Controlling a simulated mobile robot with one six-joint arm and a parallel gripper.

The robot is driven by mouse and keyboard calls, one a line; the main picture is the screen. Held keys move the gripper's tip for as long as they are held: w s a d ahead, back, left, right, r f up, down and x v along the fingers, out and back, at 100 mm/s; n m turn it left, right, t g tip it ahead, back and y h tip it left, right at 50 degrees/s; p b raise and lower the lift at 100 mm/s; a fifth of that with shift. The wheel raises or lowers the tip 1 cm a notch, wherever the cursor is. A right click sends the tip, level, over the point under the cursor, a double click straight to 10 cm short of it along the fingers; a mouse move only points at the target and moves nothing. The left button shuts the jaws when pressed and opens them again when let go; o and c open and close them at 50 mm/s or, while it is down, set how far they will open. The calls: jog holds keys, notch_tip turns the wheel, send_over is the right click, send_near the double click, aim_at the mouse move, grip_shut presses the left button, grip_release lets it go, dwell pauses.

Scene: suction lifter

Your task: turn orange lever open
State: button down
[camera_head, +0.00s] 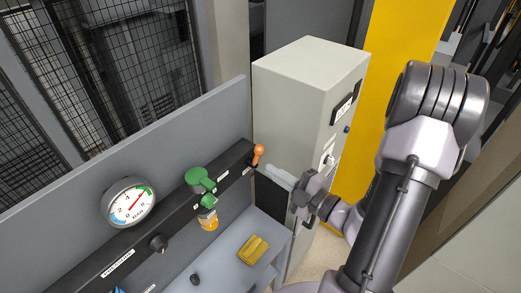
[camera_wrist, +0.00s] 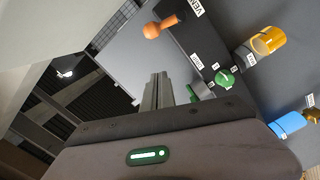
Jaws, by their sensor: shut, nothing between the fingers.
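The orange lever (camera_head: 258,153) sits at the right end of the black rail (camera_head: 140,232), with its round knob standing up in the head view. In the wrist view the lever (camera_wrist: 155,29) is at the upper middle, its ball end pointing left, beside a white label. My gripper (camera_head: 281,176) is to the lower right of the lever in the head view, apart from it. In the wrist view my gripper fingers (camera_wrist: 158,78) are together and empty, below the lever, with a visible gap between.
A grey cabinet (camera_head: 290,90) stands behind my gripper. A yellow block (camera_head: 253,249) lies on the shelf below.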

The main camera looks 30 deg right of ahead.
jog(key=w+f+p, duration=0.1)
jog(key=w, duration=0.7)
jog(key=shift+w+d+f, duration=0.25)
jog(key=shift+d+f, duration=0.15)
jog(key=shift+d+r+p, duration=0.1)
jog(key=shift+d+p, duration=0.05)
jog(key=shift+p, duration=0.3)
